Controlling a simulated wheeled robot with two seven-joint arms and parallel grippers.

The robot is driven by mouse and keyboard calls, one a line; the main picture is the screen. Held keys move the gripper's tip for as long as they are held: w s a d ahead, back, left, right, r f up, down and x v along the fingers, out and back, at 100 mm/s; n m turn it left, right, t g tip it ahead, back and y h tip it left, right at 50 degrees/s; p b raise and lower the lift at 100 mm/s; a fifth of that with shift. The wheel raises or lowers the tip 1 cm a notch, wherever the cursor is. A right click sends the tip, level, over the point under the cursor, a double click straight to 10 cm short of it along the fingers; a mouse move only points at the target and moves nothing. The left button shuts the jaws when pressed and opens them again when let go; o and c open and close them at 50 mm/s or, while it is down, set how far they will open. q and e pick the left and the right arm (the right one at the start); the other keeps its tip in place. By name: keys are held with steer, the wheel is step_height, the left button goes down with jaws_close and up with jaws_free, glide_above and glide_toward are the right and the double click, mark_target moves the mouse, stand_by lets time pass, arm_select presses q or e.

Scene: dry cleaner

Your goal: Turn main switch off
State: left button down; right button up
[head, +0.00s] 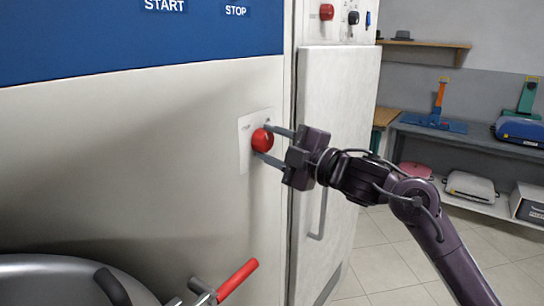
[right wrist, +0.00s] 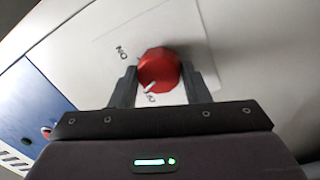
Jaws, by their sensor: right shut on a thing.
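The main switch is a red round knob (head: 262,139) on a pale square plate (head: 245,150) on the white machine front. My right gripper (head: 267,145) has one finger above and one below the knob and is shut on it. In the right wrist view, the knob (right wrist: 159,70) sits between the two fingers (right wrist: 160,88). A white pointer mark on the knob's rim is at the label at the plate's lower edge, which is hard to read; the word ON stands at the upper left. My left gripper is not in view.
A blue panel (head: 140,45) with START and STOP labels is above. A red-handled lever (head: 237,281) and a round metal drum (head: 60,280) are below. A white door with a handle (head: 318,215) is just right. Shelves with equipment (head: 470,187) stand at the far right.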

steer(key=shift+f+n+b, duration=0.15)
steer(key=shift+n+b, duration=1.1)
steer(key=shift+n, duration=0.95)
steer(key=o, duration=1)
steer(key=shift+c, duration=0.2)
steer(key=b+v, duration=0.2)
steer(key=v, duration=0.5)
steer(key=shift+s+d, duration=0.15)
steer(key=shift+d, duration=0.3)
